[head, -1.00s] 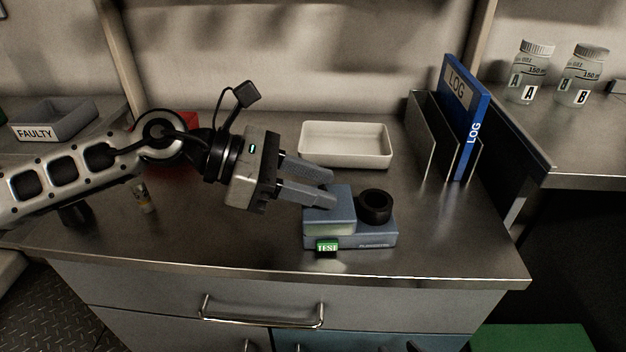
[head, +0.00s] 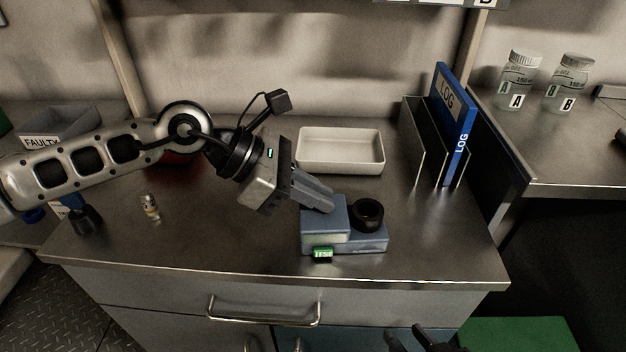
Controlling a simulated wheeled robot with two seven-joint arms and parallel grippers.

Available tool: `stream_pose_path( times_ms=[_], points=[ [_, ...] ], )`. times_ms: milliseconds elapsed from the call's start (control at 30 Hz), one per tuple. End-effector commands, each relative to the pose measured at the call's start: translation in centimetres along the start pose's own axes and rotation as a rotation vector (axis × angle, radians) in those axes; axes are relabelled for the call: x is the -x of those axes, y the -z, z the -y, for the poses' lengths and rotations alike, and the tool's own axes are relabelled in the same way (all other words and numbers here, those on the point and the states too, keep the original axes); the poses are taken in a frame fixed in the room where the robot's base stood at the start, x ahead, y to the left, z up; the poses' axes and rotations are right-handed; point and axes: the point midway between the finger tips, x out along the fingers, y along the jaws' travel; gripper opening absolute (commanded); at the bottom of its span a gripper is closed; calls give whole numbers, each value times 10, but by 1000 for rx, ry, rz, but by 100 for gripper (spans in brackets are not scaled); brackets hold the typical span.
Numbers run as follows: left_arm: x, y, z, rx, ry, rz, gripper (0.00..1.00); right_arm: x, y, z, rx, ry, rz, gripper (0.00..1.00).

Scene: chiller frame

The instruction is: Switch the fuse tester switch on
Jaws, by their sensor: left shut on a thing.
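The fuse tester (head: 345,245) is a blue-grey box near the front of the steel bench. It has a raised block on its left, a round black part (head: 367,214) on its right and a green TEST tag (head: 322,254) at its front. My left gripper (head: 328,204) reaches down from the left with its fingertips at the top of the raised block. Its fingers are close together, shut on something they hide. The switch cannot be made out. Part of my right gripper (head: 425,342) shows dark at the bottom edge, apart from the tester; its opening is unclear.
A white tray (head: 340,168) lies behind the tester. A rack with a blue LOG binder (head: 455,120) stands at right. A FAULTY bin (head: 60,130) is at far left. Bench around the cylinder is clear.

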Motion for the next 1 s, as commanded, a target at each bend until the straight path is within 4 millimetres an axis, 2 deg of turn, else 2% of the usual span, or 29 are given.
stream_pose_path(
  times_ms=[200,233,300,667,867,1000],
  points=[
    [0,0,0,-1,-1,3,0,-1,-1,0,0,1,1,36],
    [0,0,0,-1,-1,3,20,-1,-1,0,0,1,1,36],
    [0,0,0,-1,-1,3,35,-1,-1,0,0,1,1,36],
    [5,0,-1,0,-2,4,35,-1,-2,0,0,2,2,36],
    [39,1,-2,1,-6,3,35,-2,-3,0,0,2,1,36],
    [74,2,-1,1,-7,4,35,-3,-4,0,1,2,0,36]
  ],
)
